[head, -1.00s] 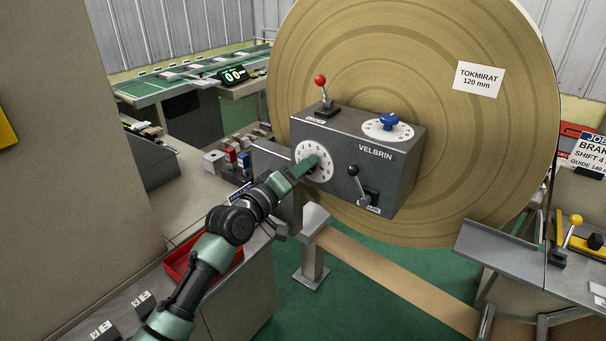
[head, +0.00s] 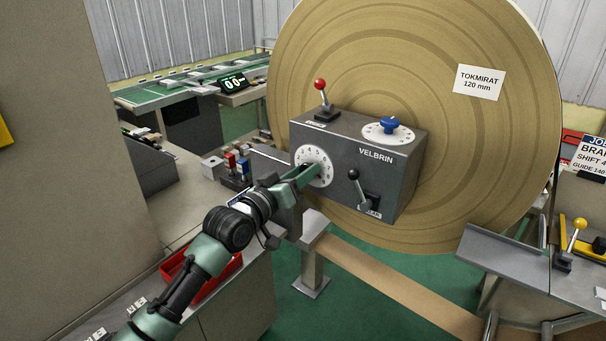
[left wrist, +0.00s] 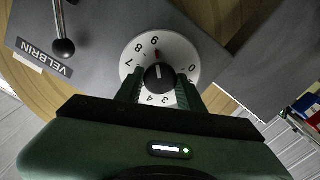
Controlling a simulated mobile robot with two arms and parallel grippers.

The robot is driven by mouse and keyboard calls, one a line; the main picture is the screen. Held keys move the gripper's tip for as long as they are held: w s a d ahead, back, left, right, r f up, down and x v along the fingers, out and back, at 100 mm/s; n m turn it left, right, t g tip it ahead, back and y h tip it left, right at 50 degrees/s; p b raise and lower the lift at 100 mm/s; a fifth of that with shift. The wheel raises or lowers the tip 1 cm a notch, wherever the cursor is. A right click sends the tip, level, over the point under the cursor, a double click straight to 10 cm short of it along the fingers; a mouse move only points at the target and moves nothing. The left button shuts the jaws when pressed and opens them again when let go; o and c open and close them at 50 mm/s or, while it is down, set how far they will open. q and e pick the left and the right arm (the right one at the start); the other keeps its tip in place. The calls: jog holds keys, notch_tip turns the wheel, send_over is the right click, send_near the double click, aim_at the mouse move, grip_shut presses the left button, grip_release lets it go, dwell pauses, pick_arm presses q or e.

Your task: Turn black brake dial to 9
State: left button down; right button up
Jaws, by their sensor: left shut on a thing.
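The black brake dial has a white numbered face (head: 309,154) on the left side of the grey VELBRIN box (head: 345,155). My left gripper (head: 314,170) reaches it from the lower left and hides the knob in the head view. In the left wrist view, the black knob (left wrist: 158,79) sits between the two green fingers, which are shut on it. The 9 is at the top of the face. The knob's pale line points up, and a red mark shows just below and slightly right of the 9. My right gripper is not in view.
The box also bears a red-knobbed lever (head: 321,95), a blue knob (head: 389,122) on another white dial and a black-knobbed lever (head: 357,185). A large brown roll (head: 440,60) stands behind. A red tray (head: 215,280) lies under my left arm.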

pick_arm(q)
jog(key=shift+f, duration=0.1)
jog(key=c, duration=0.9)
grip_release()
jog(key=shift+s+a, duration=0.1)
jog(key=b+v, duration=0.1)
jog(key=v, duration=0.6)
jog(key=shift+s+a, duration=0.15)
jog(key=shift+s, duration=0.1)
